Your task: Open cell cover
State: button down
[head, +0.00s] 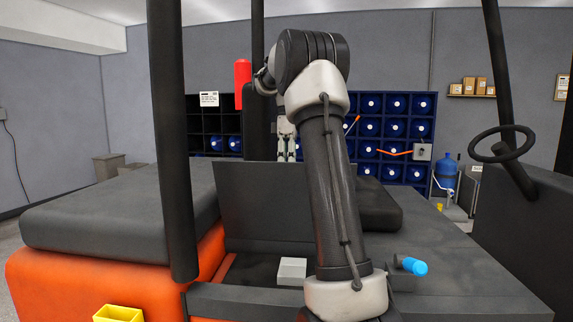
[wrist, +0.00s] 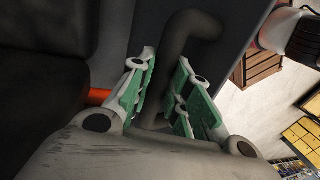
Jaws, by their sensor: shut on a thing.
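My gripper (head: 286,148) is beyond my raised arm in the head view, fingers pointing down, near the top of an upright dark panel (head: 262,210) on the orange vehicle. In the wrist view my gripper (wrist: 163,82) has its green-padded fingers on either side of a dark bent bar (wrist: 182,45), shut on it. The bar looks like a handle standing off a dark surface. A thick dark grey lid-like slab (head: 110,205) lies on the vehicle at left. I cannot tell for sure which dark part is the cell cover.
A black post (head: 172,150) stands close on the left, another (head: 508,90) on the right beside a steering wheel (head: 502,144). A light grey box (head: 291,271), a blue cylinder (head: 413,266) and a yellow bin (head: 118,314) are nearby. A rack of blue bottles (head: 397,128) stands behind.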

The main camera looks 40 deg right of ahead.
jog(key=shift+f, duration=0.25)
jog(key=c, duration=1.3)
grip_release()
jog(key=shift+r, duration=0.1)
jog(key=v, duration=0.7)
jog(key=shift+w+d+r, duration=0.1)
jog(key=shift+d+r, duration=0.05)
jog(key=shift+r, duration=0.1)
